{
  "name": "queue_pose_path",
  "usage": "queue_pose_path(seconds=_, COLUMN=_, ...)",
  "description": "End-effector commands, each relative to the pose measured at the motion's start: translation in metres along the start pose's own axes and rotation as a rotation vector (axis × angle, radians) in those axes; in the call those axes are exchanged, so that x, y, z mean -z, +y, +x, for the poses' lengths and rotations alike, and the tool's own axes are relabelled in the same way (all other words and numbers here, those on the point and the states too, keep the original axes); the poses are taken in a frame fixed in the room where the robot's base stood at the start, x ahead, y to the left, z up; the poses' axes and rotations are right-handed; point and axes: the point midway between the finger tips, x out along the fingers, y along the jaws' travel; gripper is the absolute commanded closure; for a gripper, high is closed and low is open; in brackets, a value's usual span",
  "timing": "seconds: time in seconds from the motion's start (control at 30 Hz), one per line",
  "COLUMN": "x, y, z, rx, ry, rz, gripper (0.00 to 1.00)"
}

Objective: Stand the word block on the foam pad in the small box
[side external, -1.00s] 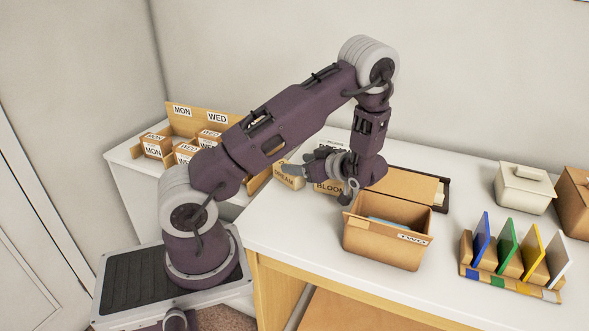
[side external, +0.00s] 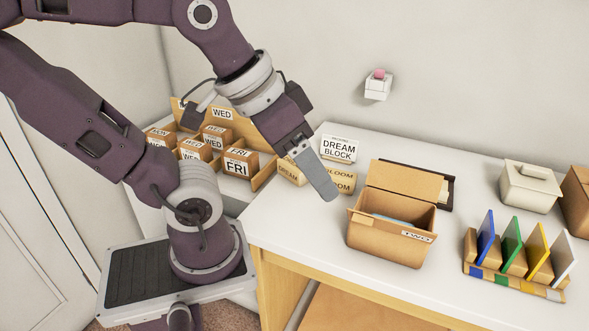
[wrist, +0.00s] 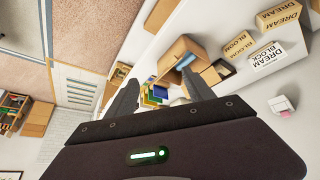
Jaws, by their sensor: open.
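The tan word blocks stand together at the back of the white counter. One reads DREAM (side external: 289,174) and one reads BLOOM (side external: 345,182), partly hidden by my gripper. Both words also show in the wrist view, DREAM (wrist: 278,15) and BLOOM (wrist: 238,46). A white card (side external: 338,149) behind them reads DREAM BLOCK. The small cardboard box (side external: 385,245) stands open to their right, its lid up. A blue patch inside looks like the foam pad (side external: 388,218). My gripper (side external: 316,172) is open and empty, in front of the blocks in the side view. Its fingers are apart in the wrist view (wrist: 158,80).
A tray (side external: 262,180) of day-labelled blocks, such as FRI, is at left. A rack with coloured panels (side external: 512,265) and a lidded white box (side external: 530,185) are at right. A small wall shelf (side external: 378,88) holds a pink item. The counter before the box is clear.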

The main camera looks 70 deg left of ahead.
Motion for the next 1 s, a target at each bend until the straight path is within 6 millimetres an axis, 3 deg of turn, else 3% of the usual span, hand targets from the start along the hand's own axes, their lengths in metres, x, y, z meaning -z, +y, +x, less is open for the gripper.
queue_pose_path(seconds=0.1, x=-0.021, y=-0.012, z=-0.004, rx=0.053, ry=-0.029, rz=0.044, gripper=0.35)
queue_pose_path(seconds=0.47, x=-0.021, y=-0.013, z=-0.004, rx=0.056, ry=-0.033, rz=0.048, gripper=0.35)
queue_pose_path(seconds=0.57, x=-0.005, y=-0.021, z=0.001, rx=0.072, ry=-0.068, rz=0.109, gripper=0.35)
queue_pose_path(seconds=0.63, x=0.021, y=-0.039, z=0.013, rx=0.089, ry=-0.126, rz=0.218, gripper=0.35)
queue_pose_path(seconds=0.77, x=0.072, y=-0.112, z=0.057, rx=0.075, ry=-0.276, rz=0.500, gripper=0.35)
queue_pose_path(seconds=0.83, x=0.083, y=-0.167, z=0.086, rx=0.033, ry=-0.355, rz=0.660, gripper=0.35)
queue_pose_path(seconds=0.9, x=0.080, y=-0.226, z=0.117, rx=-0.031, ry=-0.419, rz=0.813, gripper=0.35)
queue_pose_path(seconds=1.0, x=0.055, y=-0.296, z=0.152, rx=-0.132, ry=-0.475, rz=0.994, gripper=0.35)
